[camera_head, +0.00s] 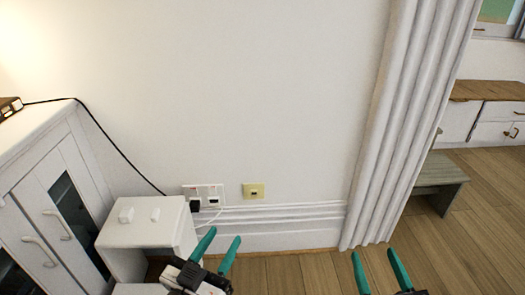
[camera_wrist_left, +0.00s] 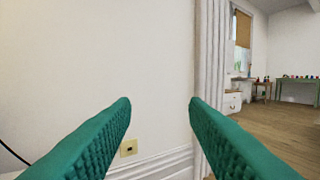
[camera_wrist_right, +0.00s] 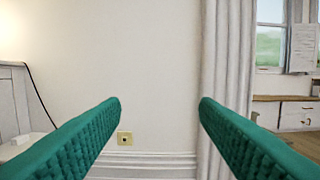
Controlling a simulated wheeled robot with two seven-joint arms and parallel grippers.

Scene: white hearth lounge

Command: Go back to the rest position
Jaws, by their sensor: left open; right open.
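My left gripper (camera_head: 216,246) is low in the head view, in front of the white wall and just right of the small white stand. Its two green fingers are apart with nothing between them, as the left wrist view (camera_wrist_left: 160,112) also shows. My right gripper (camera_head: 376,268) is at the bottom of the head view, further right, over the wooden floor.
A white cabinet (camera_head: 75,160) and a small white stand (camera_head: 150,232) with two small white blocks are at left. A wall socket (camera_head: 204,192) has a black plug and cable. A fluted white column (camera_head: 405,120) is at right, with a grey-green bench (camera_head: 440,170) beyond. Open floor (camera_head: 465,235) lies at right.

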